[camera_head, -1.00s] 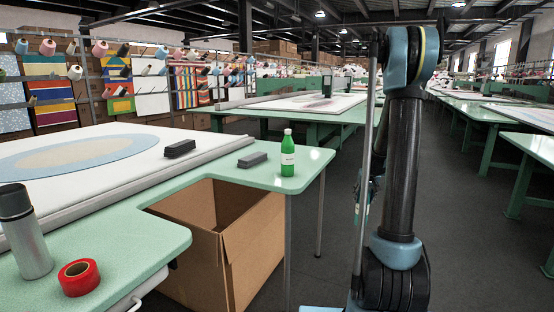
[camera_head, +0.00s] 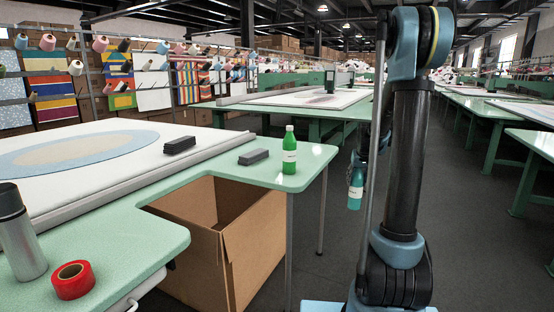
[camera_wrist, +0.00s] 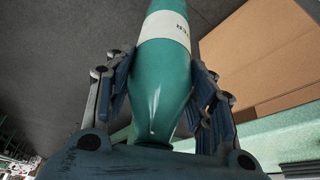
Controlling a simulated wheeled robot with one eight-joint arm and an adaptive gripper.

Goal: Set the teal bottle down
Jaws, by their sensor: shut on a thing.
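The teal bottle (camera_head: 355,190) has a white label and hangs upright over the dark floor, to the right of the near green table (camera_head: 310,165). My gripper (camera_head: 358,164) is around its upper part, partly hidden behind my arm. In the wrist view, the teal bottle (camera_wrist: 163,85) lies between both fingers of my gripper (camera_wrist: 163,68), which is shut on it. The bottle's far end runs out of that view.
A green bottle (camera_head: 289,152) stands near the table's right corner. Dark blocks (camera_head: 253,157) (camera_head: 180,145), a red tape roll (camera_head: 73,280) and a grey flask (camera_head: 20,235) are also on the table. An open cardboard box (camera_head: 250,245) sits below its edge.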

